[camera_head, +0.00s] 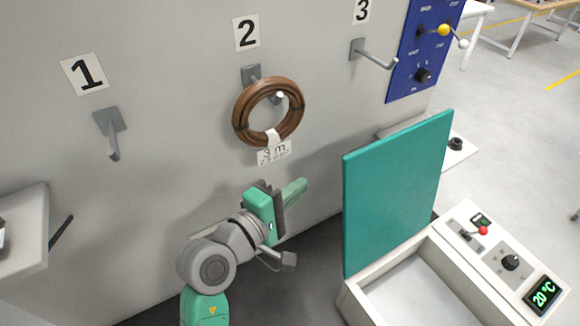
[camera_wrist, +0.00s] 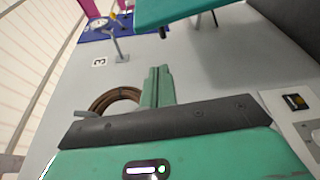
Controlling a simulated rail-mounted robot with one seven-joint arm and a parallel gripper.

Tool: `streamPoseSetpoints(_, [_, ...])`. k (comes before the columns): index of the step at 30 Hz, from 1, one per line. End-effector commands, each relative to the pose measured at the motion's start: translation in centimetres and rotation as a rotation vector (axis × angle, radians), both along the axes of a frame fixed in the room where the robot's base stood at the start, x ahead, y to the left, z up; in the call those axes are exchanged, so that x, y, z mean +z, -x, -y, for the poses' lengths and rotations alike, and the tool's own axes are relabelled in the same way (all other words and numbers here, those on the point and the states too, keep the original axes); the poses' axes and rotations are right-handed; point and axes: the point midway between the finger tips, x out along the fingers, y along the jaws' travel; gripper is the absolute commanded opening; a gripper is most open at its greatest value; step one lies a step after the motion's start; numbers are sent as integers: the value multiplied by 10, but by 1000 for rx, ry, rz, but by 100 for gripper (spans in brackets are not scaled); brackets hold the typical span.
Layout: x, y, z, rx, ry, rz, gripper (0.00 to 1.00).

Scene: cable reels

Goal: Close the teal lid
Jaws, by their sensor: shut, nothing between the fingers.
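The teal lid (camera_head: 397,193) stands raised, nearly upright, along the left side of a white box (camera_head: 350,292) at the lower right of the head view. The box is open at the top and its pale inside shows. The teal lid also shows at the top of the wrist view (camera_wrist: 175,10), cut off by the frame. My gripper (camera_head: 295,190) is left of the lid, apart from it, with its green fingers pointing right toward it. In the wrist view my gripper's fingers (camera_wrist: 158,80) are shut together with nothing between them.
A brown cable coil (camera_head: 241,112) with a "3 m" tag hangs on hook 2 above my gripper. Hooks 1 (camera_head: 111,140) and 3 (camera_head: 375,55) are empty. A blue panel (camera_head: 407,70) is at the upper right. The box's control panel (camera_head: 490,250) has a red-tipped lever, a knob and a display.

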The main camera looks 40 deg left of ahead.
Motion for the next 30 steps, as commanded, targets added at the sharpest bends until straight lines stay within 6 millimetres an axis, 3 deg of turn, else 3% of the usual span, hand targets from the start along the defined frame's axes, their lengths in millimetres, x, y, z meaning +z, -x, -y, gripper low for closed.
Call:
streamPoseSetpoints(3, [-14, 6, -10, 6, 85, -4, 0])
streamPoseSetpoints(10, [-12, -6, -10, 4, 89, -3, 0])
streamPoseSetpoints(23, [-18, -97, -13, 5, 83, -4, 0])
streamPoseSetpoints(30, [-10, -84, 18, 6, 84, -3, 0])
